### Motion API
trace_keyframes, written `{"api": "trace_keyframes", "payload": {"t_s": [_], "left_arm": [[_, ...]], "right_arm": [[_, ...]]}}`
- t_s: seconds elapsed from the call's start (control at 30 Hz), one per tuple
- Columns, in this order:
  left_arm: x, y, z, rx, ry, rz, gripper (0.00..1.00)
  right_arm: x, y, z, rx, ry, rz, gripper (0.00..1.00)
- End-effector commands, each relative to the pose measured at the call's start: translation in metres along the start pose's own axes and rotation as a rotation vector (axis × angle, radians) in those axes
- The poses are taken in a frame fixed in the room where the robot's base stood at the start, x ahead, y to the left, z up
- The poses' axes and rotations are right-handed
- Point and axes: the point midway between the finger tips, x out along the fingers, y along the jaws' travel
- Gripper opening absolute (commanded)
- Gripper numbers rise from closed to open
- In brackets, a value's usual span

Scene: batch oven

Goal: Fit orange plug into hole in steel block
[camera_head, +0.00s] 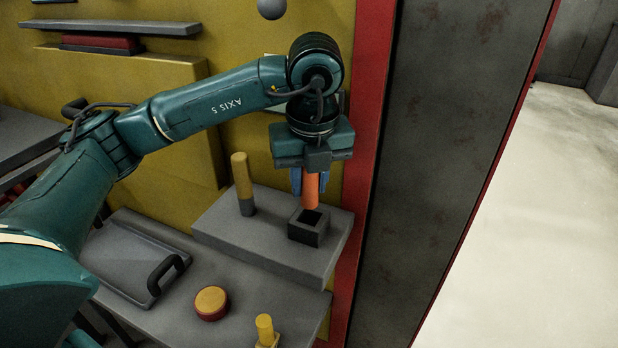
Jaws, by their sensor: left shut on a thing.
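My left gripper (310,178) points down and is shut on the orange plug (311,192). The plug is an upright orange cylinder between the blue fingers. Its lower end is just above the dark square hole of the steel block (305,234); I cannot tell exactly how large the gap is. The block sits on a raised grey step at the right end of the bench. My right gripper is not in view.
A yellow and grey peg (243,184) stands on the grey step (262,246) left of the block. A grey tray with a dark handle (133,262), a yellow-topped red button (211,303) and a yellow peg (265,331) are on the bench. A red-edged wall (365,180) is close on the right.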

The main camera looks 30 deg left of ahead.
Motion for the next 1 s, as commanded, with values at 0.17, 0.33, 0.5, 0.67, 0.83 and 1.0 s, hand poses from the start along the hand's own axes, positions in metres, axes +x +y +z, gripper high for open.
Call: {"api": "trace_keyframes", "payload": {"t_s": [0.17,0.33,0.5,0.67,0.83,1.0], "left_arm": [[0.014,0.0,-0.003,0.001,0.0,0.0,0.0],[0.022,0.0,-0.004,0.001,0.0,0.0,0.0],[0.025,0.0,-0.004,0.001,0.0,-0.001,0.0],[0.026,0.0,-0.004,0.001,0.0,-0.001,0.0],[0.026,0.0,-0.004,0.001,0.001,0.0,0.0],[0.026,0.0,-0.004,0.001,0.001,0.0,0.0]], "right_arm": [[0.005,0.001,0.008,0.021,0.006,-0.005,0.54],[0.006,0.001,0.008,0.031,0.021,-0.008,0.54],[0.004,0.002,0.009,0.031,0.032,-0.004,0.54],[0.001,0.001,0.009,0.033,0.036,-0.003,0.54],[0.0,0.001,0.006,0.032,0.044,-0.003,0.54],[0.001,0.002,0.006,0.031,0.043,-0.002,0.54]]}}
